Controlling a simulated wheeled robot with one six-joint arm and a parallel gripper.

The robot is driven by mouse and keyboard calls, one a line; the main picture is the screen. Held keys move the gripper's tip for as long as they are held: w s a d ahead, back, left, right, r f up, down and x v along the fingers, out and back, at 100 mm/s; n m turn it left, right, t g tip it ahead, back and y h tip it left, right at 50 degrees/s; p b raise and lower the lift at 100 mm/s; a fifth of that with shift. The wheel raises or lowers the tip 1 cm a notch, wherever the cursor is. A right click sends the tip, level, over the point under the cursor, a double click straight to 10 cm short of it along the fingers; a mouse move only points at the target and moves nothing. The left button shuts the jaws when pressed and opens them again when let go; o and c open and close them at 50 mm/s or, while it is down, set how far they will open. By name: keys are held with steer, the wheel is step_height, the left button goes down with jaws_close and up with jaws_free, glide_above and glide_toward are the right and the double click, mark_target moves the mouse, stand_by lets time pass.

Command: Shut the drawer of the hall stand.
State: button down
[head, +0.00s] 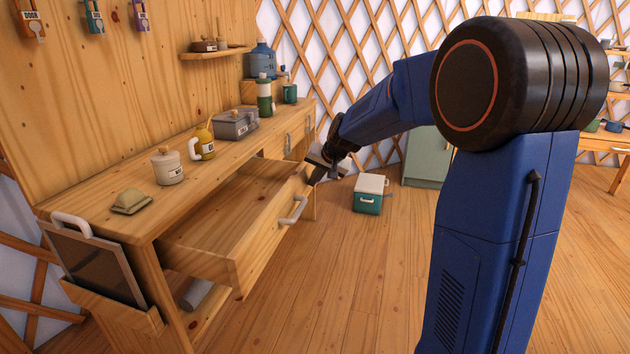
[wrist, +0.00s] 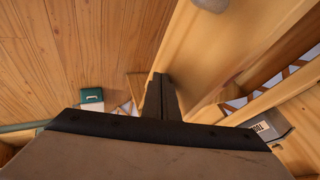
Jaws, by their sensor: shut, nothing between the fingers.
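The hall stand (head: 110,226) is a long wooden unit along the left wall. Its near drawer (head: 268,240) is pulled well out, looks empty, and has a pale handle (head: 293,210) on its front. My gripper (head: 318,178) is shut and empty at the far end of the drawer front, near its top edge. In the wrist view the shut fingers (wrist: 160,98) are beside the wooden drawer front (wrist: 210,62), and part of the pale handle shows at the top. I cannot tell whether the fingers touch the wood.
A teal and white cooler (head: 369,193) stands on the floor beyond. The wooden floor before the drawer is clear.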

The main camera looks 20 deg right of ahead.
glide_above(259, 188)
steer(key=shift+d, duration=0.25)
steer(key=shift+w+a+r, duration=0.1)
steer(key=shift+w+a, duration=0.1)
steer(key=shift+a, duration=0.05)
stand_by(0.3)
